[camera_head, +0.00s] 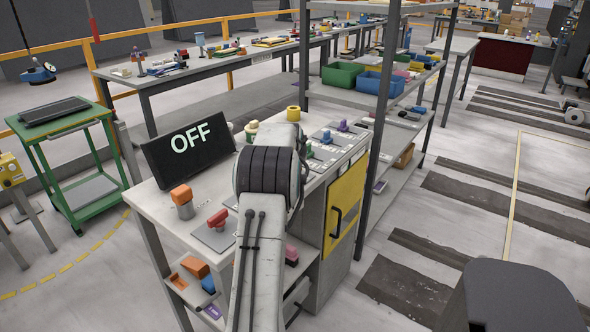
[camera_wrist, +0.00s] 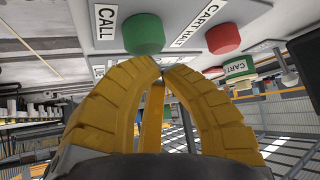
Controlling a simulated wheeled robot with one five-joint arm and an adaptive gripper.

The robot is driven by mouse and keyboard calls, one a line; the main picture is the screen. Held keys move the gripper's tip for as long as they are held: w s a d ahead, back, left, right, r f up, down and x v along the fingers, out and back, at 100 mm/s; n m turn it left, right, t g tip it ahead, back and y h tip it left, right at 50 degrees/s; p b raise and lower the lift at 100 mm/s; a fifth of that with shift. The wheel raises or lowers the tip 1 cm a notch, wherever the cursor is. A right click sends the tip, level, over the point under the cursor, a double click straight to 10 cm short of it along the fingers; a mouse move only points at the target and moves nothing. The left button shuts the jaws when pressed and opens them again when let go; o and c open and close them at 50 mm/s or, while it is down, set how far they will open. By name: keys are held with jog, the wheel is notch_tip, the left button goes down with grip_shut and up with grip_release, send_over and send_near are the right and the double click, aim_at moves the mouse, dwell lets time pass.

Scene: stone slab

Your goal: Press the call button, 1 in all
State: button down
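The call button is a green round cap (camera_wrist: 143,34) beside a white CALL label (camera_wrist: 106,21) at the top of the wrist view. My gripper (camera_wrist: 163,70) has yellow ribbed fingers that meet at their tips, shut with nothing between them. The tips show just below and right of the green cap; I cannot tell whether they touch it. In the head view my arm covers the middle of the workbench (camera_head: 152,203), and I cannot make out my gripper or the call button there. A black sign (camera_head: 189,141) on the bench reads OFF.
An orange-topped post (camera_head: 182,199) and a red-handled plate (camera_head: 217,222) stand on the bench. A green cart (camera_head: 70,125) is at left.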

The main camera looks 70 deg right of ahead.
jog(key=shift+r, duration=0.4)
jog(key=shift+r, duration=0.1)
jog(key=shift+r+p, duration=2.05)
jog(key=shift+r, duration=0.35)
